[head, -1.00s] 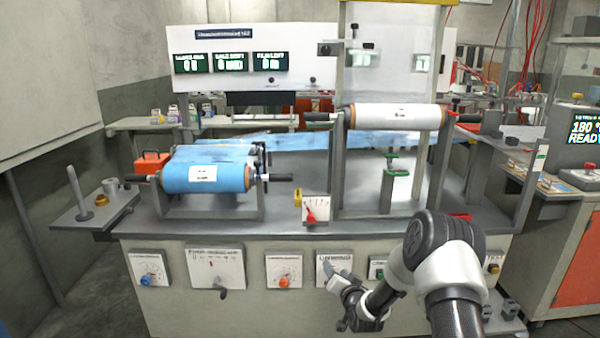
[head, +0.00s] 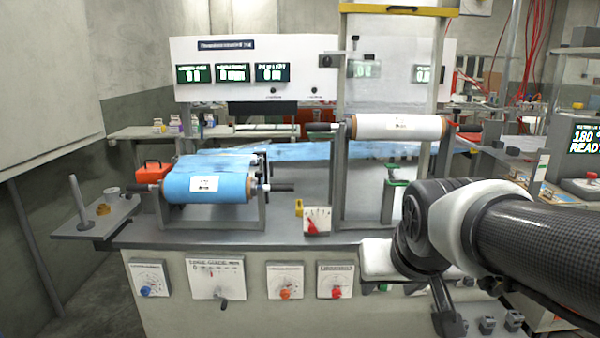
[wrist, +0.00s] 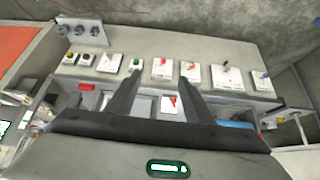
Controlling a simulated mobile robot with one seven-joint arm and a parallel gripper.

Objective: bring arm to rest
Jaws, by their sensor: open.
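My arm (head: 500,222) reaches in from the right edge in the head view and bends at a dark, white-collared joint in front of the machine's right half. The fingers appear clear of the panel.
The machine carries a blue film roll (head: 206,187) on the left and a white roll (head: 400,127) on an upright frame. A side shelf with a peg (head: 78,200) juts out left. Floor at lower left is clear.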

